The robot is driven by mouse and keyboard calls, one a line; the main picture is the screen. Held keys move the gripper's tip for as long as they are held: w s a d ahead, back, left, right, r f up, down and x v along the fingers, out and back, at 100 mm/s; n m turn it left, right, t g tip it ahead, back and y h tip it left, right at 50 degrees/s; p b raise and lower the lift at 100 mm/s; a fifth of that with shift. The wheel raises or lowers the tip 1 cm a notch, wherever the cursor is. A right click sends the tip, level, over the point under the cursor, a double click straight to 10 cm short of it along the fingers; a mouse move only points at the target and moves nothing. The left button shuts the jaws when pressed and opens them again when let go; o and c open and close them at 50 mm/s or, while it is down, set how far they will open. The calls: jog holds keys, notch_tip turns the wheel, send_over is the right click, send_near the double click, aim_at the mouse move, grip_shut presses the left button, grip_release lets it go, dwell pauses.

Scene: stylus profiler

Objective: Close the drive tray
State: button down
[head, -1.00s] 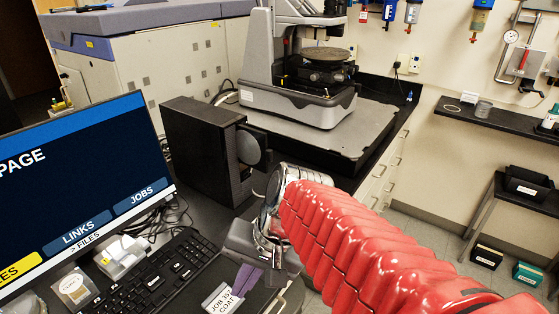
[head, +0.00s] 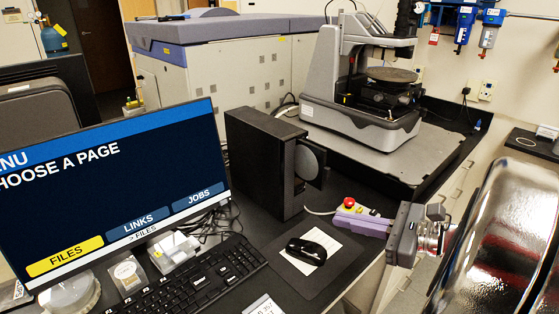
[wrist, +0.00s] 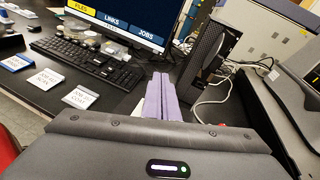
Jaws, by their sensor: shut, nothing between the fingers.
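The black computer tower (head: 266,165) stands upright on the desk right of the monitor. Its drive tray (head: 318,174) sticks out of the front face, with a grey round disc (head: 309,160) beside it. My gripper (head: 341,217) has purple fingers shut together with nothing between them. They point left, below and right of the tray, apart from it. In the wrist view my gripper (wrist: 160,77) points up the picture, with the tower (wrist: 207,52) to its right. The tray is hard to make out there.
A control box with a red button (head: 349,203) sits just behind my fingers. A black mouse (head: 306,250) on a pad, a keyboard (head: 205,280) and the monitor (head: 115,190) are to the left. The stylus profiler (head: 365,110) stands behind. Cables lie near the tower.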

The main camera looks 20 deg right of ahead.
aim_at(329, 175)
jog(key=s+d+r+m+t+h, duration=0.2)
jog(key=d+m+t, duration=0.2)
jog(key=d, duration=0.5)
jog(key=shift+d+r+m+h, duration=0.15)
jog(key=shift+m+h, duration=0.15)
jog(key=shift+m, duration=0.1)
jog(key=shift+x, duration=6.95)
